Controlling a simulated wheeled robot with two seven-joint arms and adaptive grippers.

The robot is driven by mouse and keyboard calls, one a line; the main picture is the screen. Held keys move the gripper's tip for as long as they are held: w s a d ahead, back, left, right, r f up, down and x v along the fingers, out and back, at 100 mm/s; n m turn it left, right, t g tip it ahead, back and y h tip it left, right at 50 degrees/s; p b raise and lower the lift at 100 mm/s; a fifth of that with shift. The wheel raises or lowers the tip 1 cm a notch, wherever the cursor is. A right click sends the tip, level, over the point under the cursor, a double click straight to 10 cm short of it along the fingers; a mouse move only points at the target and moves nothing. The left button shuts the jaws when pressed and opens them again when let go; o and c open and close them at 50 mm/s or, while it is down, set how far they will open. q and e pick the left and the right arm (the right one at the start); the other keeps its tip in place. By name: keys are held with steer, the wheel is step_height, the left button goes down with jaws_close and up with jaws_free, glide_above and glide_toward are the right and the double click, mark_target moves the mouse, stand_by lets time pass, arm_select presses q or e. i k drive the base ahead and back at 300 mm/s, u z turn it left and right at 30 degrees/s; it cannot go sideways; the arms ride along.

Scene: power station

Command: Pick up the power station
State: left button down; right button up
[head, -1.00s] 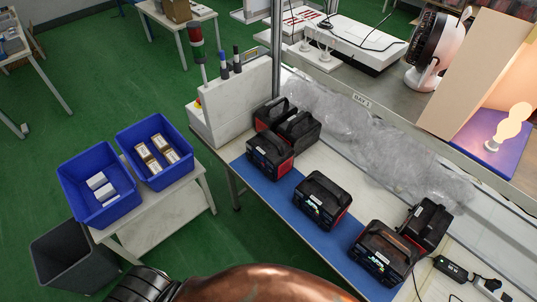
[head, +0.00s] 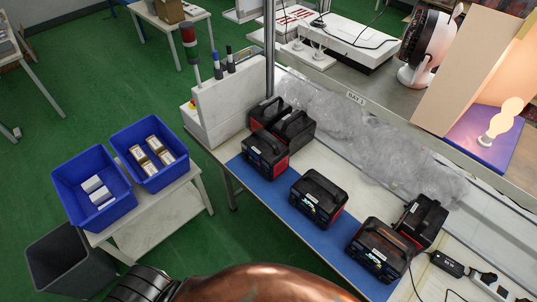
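Several black power stations with red sides and top handles stand on the workbench in the head view. One stands in the middle of the blue mat (head: 247,171), a power station (head: 318,198) with clear space on both sides. Another power station (head: 380,250) is at the near right, with one more (head: 420,220) behind it. A power station (head: 265,155) stands at the mat's far left end, with others (head: 296,128) close behind it. All are upright. Neither of my grippers shows in this view.
Two blue bins (head: 92,186) with small boxes stand on a side table (head: 165,222) at left, above a grey bin (head: 70,262). A grey-white box (head: 232,105) and signal light border the bench's left end. Plastic wrap (head: 350,140) lies behind the stations. A black adapter (head: 450,266) lies at right.

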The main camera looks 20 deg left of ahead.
mark_target(270, 153)
steer(key=z, duration=0.7)
steer(key=k, duration=1.05)
steer(key=u, duration=1.65)
